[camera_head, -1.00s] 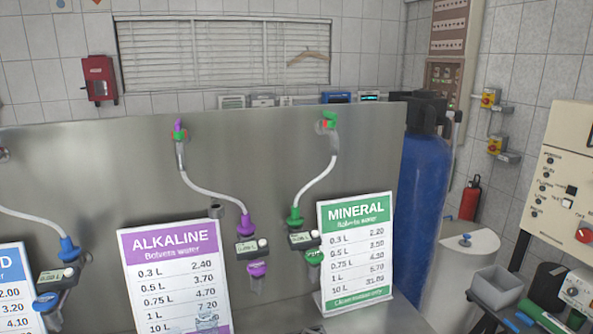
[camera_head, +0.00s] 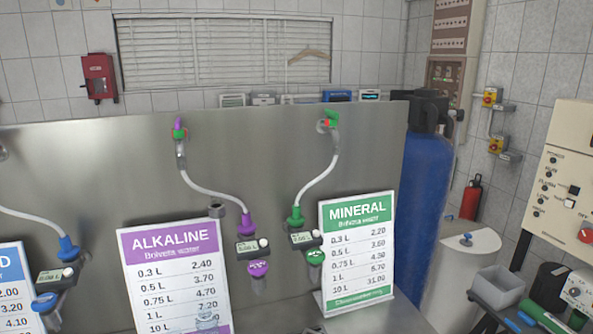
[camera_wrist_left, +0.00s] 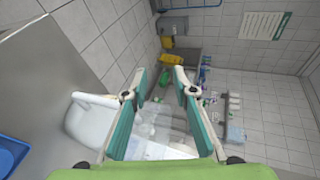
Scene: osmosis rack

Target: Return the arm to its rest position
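My left gripper (camera_wrist_left: 160,76) shows only in the left wrist view. Its two teal-padded fingers stand apart with nothing between them. Beyond them are the tiled floor and blurred items far off. Neither arm nor gripper shows in the head view. My right gripper is in no frame.
The steel rack panel (camera_head: 90,180) fills the head view's middle, with hoses, dispensing nozzles and an ALKALINE sign (camera_head: 175,275) and MINERAL sign (camera_head: 357,250). A blue tank (camera_head: 425,180) stands right of it. In the left wrist view, a white curved object (camera_wrist_left: 92,125) lies left of the fingers.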

